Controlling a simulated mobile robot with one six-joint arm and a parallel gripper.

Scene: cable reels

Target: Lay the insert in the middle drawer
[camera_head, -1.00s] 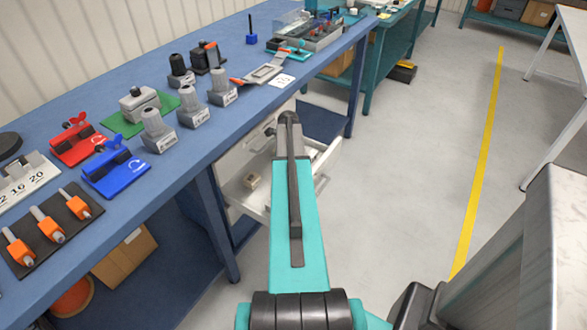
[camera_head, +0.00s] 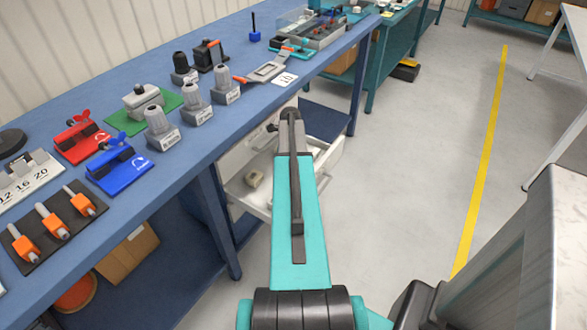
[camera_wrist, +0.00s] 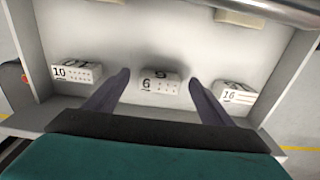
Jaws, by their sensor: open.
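A white insert marked 6 (camera_wrist: 159,82) is in the open drawer in the wrist view, between the fingertips of my gripper (camera_wrist: 159,78). The fingers are open, with a gap on each side of it. An insert marked 10 (camera_wrist: 77,73) is to the left and one marked 16 (camera_wrist: 236,94) to the right. The open white drawer (camera_head: 247,196) shows under the blue bench in the head view. My arm hides part of it and my gripper there. I cannot tell whether this is the middle drawer.
A pale block (camera_wrist: 240,18) lies near the drawer's far end, by a metallic bar (camera_wrist: 287,11). The blue bench (camera_head: 205,150) above carries several clamps, grey holders (camera_head: 161,129) and a card marked 10 (camera_head: 285,79). Clear floor (camera_head: 420,150) lies right of the drawer.

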